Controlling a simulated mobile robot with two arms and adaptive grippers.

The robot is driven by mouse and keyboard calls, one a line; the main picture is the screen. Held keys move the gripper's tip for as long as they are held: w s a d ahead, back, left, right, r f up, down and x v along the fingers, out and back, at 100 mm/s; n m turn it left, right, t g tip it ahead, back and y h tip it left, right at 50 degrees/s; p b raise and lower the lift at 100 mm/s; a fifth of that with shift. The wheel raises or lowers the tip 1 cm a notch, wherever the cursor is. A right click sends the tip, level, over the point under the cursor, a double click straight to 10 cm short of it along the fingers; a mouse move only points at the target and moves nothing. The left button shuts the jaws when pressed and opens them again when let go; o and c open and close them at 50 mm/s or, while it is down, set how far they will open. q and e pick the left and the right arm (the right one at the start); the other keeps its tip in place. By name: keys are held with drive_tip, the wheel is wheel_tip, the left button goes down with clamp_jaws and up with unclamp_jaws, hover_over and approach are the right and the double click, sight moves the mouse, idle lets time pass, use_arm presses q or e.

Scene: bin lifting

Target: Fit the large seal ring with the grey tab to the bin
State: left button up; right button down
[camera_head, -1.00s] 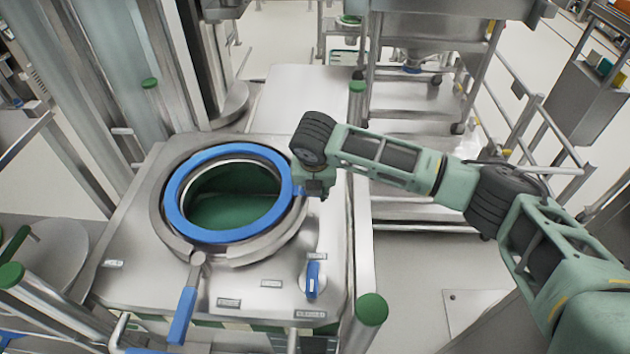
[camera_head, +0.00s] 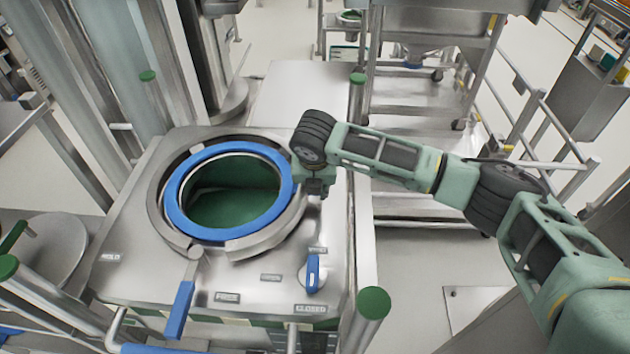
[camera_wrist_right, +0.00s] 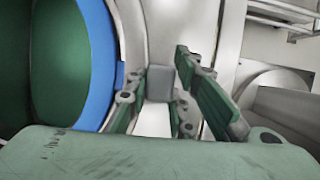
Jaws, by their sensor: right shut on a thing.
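The blue seal ring (camera_head: 174,205) lies level over the round opening of the bin (camera_head: 158,205) in the head view. It sits a little toward the near side, with a dark gap to the metal collar at the far edge. I cannot tell whether it touches the bin. My right gripper (camera_head: 312,188) is at the ring's right side. In the right wrist view the ring (camera_wrist_right: 97,60) is at the left, and the right gripper (camera_wrist_right: 160,95) is shut on its grey tab (camera_wrist_right: 160,79). The left gripper is not in view.
A lever with a blue handle (camera_head: 180,309) stands out at the front of the bin top. A blue knob (camera_head: 313,273) is at the right. Green-capped posts (camera_head: 373,303) stand beside the bin. A metal cart (camera_head: 415,120) stands at the back right.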

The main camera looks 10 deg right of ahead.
drive_tip(key=shift+f, duration=0.15)
idle(0.5)
drive_tip(key=c, duration=1.5)
unclamp_jaws()
drive_tip(key=shift+o, duration=0.2)
drive_tip(key=v, duration=1.2)
drive_tip(key=shift+a, duration=0.1)
